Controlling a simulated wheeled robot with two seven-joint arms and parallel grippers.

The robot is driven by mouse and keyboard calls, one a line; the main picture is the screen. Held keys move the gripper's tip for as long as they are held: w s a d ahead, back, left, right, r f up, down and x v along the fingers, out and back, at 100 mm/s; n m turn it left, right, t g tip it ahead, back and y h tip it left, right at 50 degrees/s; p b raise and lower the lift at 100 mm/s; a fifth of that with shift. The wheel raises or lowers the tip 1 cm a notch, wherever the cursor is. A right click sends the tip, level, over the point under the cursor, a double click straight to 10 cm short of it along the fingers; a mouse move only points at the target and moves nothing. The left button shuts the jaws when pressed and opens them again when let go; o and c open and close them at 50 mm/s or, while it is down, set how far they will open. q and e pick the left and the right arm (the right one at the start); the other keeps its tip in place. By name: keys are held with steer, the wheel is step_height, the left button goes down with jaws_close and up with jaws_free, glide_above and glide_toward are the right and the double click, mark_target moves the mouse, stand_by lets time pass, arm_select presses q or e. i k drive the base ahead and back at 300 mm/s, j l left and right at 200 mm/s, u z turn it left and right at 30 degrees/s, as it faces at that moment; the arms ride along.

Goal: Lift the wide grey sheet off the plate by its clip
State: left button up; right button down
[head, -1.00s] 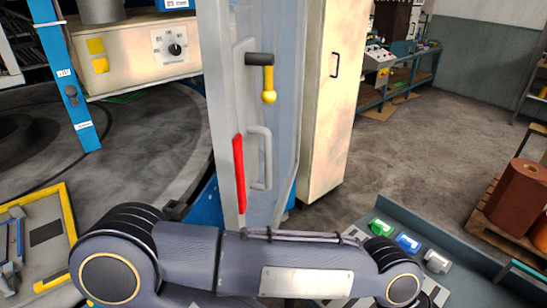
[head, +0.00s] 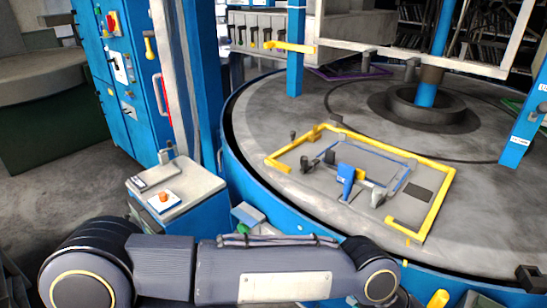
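A grey plate with a yellow border (head: 438,204) lies on the round turntable, right of centre in the head view. On it are a blue upright piece (head: 346,175), a thin blue frame, small grey and dark fittings and a dark rectangle (head: 418,192). I cannot make out a separate wide grey sheet or tell which piece is its clip. One of my arms crosses the bottom of the view, in front of the turntable and apart from the plate. Neither gripper shows.
The grey turntable (head: 280,190) has a central hub with a blue post (head: 432,55). A control box with an orange button (head: 163,196) stands at left. Blue cabinets (head: 125,80) rise behind it. Blue and green items (head: 247,212) are partly hidden behind my arm.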

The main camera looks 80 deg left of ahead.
mark_target(381, 170)
steer(key=u, duration=2.05)
